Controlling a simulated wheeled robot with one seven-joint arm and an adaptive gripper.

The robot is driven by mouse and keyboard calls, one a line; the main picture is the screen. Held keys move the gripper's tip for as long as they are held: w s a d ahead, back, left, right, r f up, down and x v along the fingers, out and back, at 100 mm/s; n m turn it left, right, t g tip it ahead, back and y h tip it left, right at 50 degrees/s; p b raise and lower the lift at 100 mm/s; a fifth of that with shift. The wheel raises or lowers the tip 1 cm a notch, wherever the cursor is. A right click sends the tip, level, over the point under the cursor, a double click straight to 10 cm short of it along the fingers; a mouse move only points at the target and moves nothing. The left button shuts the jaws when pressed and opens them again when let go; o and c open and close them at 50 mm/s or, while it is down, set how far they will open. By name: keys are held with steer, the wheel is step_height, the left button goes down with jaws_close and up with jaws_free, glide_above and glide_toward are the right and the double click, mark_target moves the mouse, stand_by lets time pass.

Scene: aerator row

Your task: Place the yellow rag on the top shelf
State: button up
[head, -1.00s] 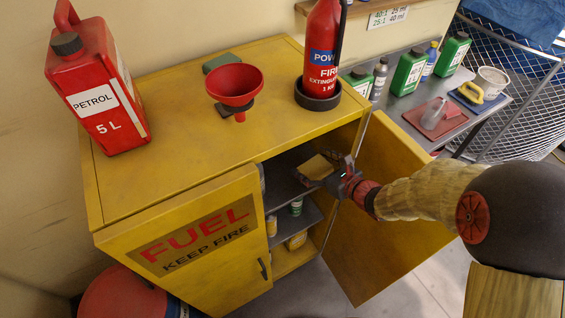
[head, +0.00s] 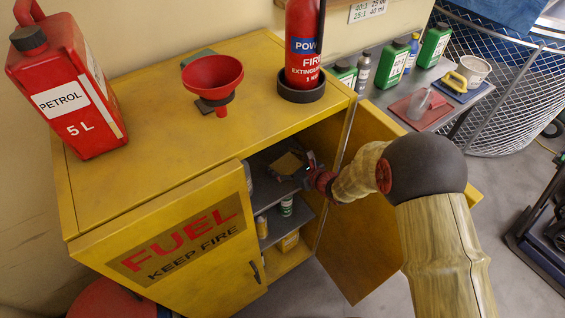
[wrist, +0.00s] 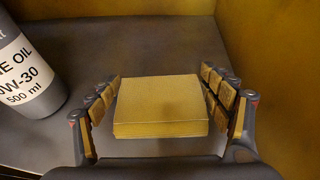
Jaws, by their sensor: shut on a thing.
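The yellow rag (wrist: 162,103), a folded flat block, is between the fingers of my gripper (wrist: 165,100) in the wrist view. My gripper is shut on it. In the head view the rag (head: 287,163) and my gripper (head: 306,170) are inside the open right side of the yellow fuel cabinet, at the height of the grey top shelf (head: 262,170). In the wrist view the shelf surface (wrist: 180,45) lies beneath and beyond the rag. I cannot tell whether the rag touches it.
A grey oil bottle (wrist: 22,75) stands on the shelf, left of my gripper. The open cabinet door (head: 365,215) is beside my arm. Small containers (head: 286,206) stand on a lower shelf. Shelf behind the rag is clear. A red funnel (head: 213,75) sits on top.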

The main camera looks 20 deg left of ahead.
steer(key=shift+f, duration=0.1)
steer(key=o, duration=1)
steer(key=shift+c, duration=0.2)
steer(key=shift+o, duration=0.3)
steer(key=shift+d+r, duration=0.15)
steer(key=shift+r, duration=0.15)
steer(key=p+v, duration=0.2)
steer(key=v, duration=0.9)
steer(key=shift+s+d, duration=0.25)
steer(key=shift+s, duration=0.1)
